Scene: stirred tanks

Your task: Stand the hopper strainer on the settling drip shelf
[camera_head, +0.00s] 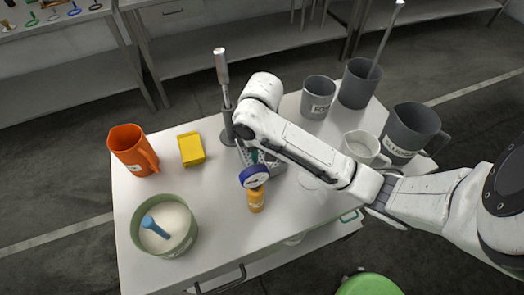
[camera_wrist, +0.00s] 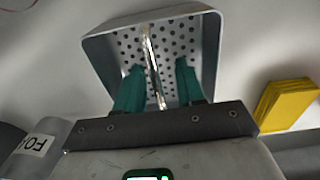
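The hopper strainer looks to be the grey metal box with a perforated floor (camera_wrist: 207,60) in the wrist view. A thin bright metal bar stands across its middle. In the head view, its grey perforated side (camera_head: 244,154) shows on the table, partly hidden by my arm. My gripper (camera_wrist: 160,66) has its two teal fingers inside the box outline, one on each side of the bar, with gaps between. It is open and holds nothing. In the head view my wrist mostly hides the fingers. I cannot pick out a labelled settling drip shelf.
Near the strainer stand a small orange bottle (camera_head: 256,199), a yellow box (camera_head: 191,149) and a dark stand with a metal rod (camera_head: 228,125). An orange jug (camera_head: 130,148), a green bowl (camera_head: 190,235) and several grey vessels (camera_head: 408,130) stand around.

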